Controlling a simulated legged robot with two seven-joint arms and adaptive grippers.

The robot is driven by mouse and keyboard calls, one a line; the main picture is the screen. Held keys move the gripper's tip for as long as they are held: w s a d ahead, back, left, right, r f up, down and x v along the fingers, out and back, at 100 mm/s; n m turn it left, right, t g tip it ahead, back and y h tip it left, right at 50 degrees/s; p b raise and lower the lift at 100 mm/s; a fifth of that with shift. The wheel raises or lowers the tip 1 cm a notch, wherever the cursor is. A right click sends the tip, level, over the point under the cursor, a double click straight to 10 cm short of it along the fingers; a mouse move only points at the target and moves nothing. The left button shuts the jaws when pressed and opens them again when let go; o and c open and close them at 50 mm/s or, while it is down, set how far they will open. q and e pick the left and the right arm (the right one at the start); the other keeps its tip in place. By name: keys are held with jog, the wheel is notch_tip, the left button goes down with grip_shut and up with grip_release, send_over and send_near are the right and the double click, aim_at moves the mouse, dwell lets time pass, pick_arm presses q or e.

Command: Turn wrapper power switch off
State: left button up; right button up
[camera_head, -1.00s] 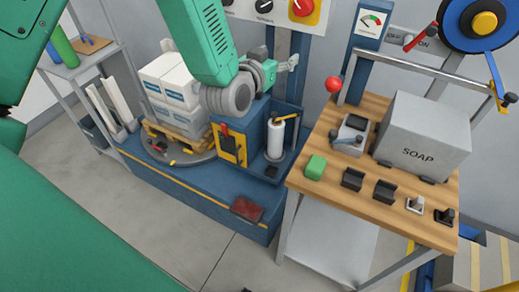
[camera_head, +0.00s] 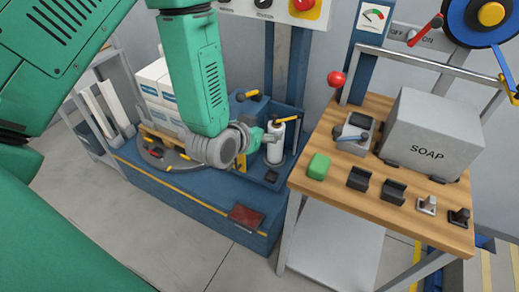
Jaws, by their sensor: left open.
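The blue wrapper base (camera_head: 190,185) stands at centre left, with a turntable (camera_head: 160,155) and a post. The box on it that carried a yellow plate with a red and black switch is now mostly hidden behind my left wrist; only a yellow edge (camera_head: 243,162) shows. The switch's position cannot be seen. My left gripper (camera_head: 276,134) is open, to the right of that box and in front of or beside the white film roll (camera_head: 275,148); contact cannot be told. My right gripper is not in view.
White boxes (camera_head: 152,85) stand on a pallet on the turntable. A wooden table (camera_head: 330,190) at right bears a SOAP box (camera_head: 430,130), a green block (camera_head: 319,166) and small fixtures. Above are a panel with a red knob (camera_head: 304,4) and an OFF/ON red lever (camera_head: 425,30).

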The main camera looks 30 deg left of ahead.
pick_arm(q)
jog(key=shift+g, duration=0.5)
jog(key=s+f, duration=0.1)
jog(key=f, duration=0.1)
jog(key=s+f+b, duration=0.1)
jog(key=f, duration=0.1)
jog(key=shift+s, duration=0.15)
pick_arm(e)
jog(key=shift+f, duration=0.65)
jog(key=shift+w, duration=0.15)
pick_arm(q)
jog(key=s+f+g+b, duration=0.1)
jog(key=s+f+g, duration=0.2)
jog(key=s, duration=0.6)
jog(key=s+a+f+g, duration=0.1)
jog(key=s+f+g, duration=0.3)
jog(key=s+f, duration=0.4)
jog(key=s+a+f+g+b, duration=0.1)
jog(key=s+f+g, duration=0.2)
jog(key=s, duration=0.8)
notch_tip(320, 180, down, 3)
jog(key=shift+r+b, duration=0.15)
jog(key=shift+b, duration=0.15)
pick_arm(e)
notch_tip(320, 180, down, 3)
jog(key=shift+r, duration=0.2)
pick_arm(q)
jog(key=shift+c, duration=0.5)
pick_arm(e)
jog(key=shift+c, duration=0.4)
